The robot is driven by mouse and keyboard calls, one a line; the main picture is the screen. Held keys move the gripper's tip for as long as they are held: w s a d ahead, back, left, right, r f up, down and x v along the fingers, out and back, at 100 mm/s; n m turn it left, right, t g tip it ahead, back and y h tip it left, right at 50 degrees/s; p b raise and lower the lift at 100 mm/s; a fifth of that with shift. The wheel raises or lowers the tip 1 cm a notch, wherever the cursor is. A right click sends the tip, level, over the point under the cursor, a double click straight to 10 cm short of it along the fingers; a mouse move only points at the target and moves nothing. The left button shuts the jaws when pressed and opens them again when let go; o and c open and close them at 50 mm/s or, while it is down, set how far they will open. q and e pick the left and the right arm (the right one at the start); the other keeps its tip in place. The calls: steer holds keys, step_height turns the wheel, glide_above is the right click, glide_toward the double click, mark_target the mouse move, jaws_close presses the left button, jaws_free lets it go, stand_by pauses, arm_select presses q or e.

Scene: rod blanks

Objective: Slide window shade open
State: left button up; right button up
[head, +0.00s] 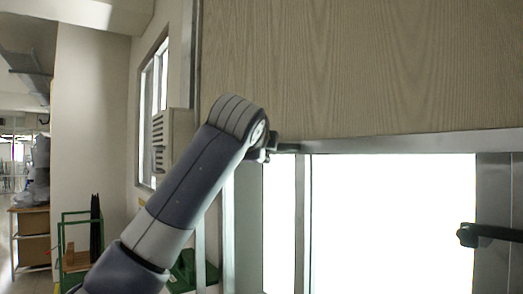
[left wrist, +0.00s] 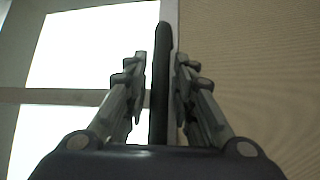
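The window shade (head: 360,70) is a wood-grain panel across the top of the head view; its patterned surface fills the right of the left wrist view (left wrist: 255,70). A metal rail (head: 400,143) runs along its lower edge. My left gripper (head: 272,150) is at the left end of this rail, small and partly hidden by my wrist. In the left wrist view its two fingers (left wrist: 160,65) stand either side of a dark upright bar (left wrist: 161,85), with narrow gaps showing. Whether the bar is the shade's handle is unclear. My right gripper is not in view.
Bright window glass (head: 390,225) lies below the rail, with a frame post (head: 303,220) at its left. A dark handle-like piece (head: 485,234) sticks in at the right. A green-framed rack (head: 75,240) stands at the lower left.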

arm_select(q)
steer(key=shift+f, duration=0.1)
steer(key=shift+s, duration=0.35)
steer(key=s+a+r, duration=0.1)
steer(key=s, duration=1)
steer(key=shift+a+r, duration=0.35)
steer(key=shift+a, duration=0.05)
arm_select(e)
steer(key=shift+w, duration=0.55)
arm_select(q)
steer(key=shift+w, duration=0.1)
